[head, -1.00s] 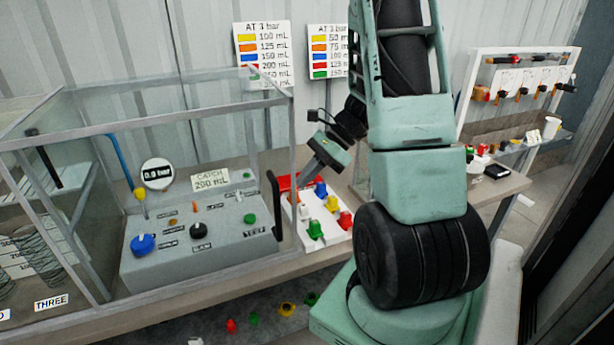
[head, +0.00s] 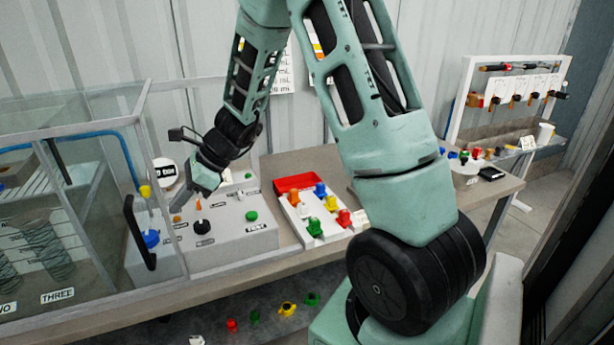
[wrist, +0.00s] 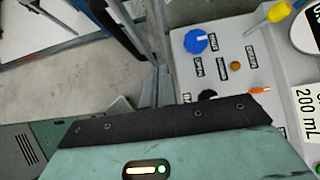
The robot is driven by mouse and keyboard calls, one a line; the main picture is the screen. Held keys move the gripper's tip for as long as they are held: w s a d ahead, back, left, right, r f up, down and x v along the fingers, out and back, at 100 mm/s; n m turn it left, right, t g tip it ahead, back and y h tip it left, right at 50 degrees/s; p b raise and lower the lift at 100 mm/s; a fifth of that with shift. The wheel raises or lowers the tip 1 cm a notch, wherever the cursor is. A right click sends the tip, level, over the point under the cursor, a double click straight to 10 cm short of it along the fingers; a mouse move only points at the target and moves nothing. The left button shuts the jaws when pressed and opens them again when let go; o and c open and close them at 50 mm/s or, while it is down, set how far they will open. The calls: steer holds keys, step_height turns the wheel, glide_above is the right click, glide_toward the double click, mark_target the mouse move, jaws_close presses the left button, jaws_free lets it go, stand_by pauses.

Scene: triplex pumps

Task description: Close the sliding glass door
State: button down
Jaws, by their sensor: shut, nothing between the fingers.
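The sliding glass door (head: 75,128) is a clear pane in a grey metal frame, standing at the left in the head view, in front of the coil springs. Its black handle (head: 139,232) is upright near its right edge, left of most of the control box. In the wrist view the dark handle (wrist: 126,38) and grey frame edge show at upper middle. My gripper (head: 186,203) is shut and empty, to the right of the handle, over the control box. Its fingertips are small in the head view, so I cannot tell whether they touch the frame.
The grey control box (head: 235,235) with knobs and a gauge stands mostly uncovered. A white tray (head: 318,238) of coloured fittings and a red bin (head: 299,183) lie to its right. A valve rack (head: 510,95) stands at the back right. Loose fittings (head: 286,309) lie below the bench.

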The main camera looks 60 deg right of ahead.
mark_target(61, 199)
steer(key=w+a+p, duration=0.1)
steer(key=w+a, duration=0.8)
steer(key=a, duration=0.6)
steer(key=shift+r, duration=0.15)
steer(key=shift+w, duration=0.1)
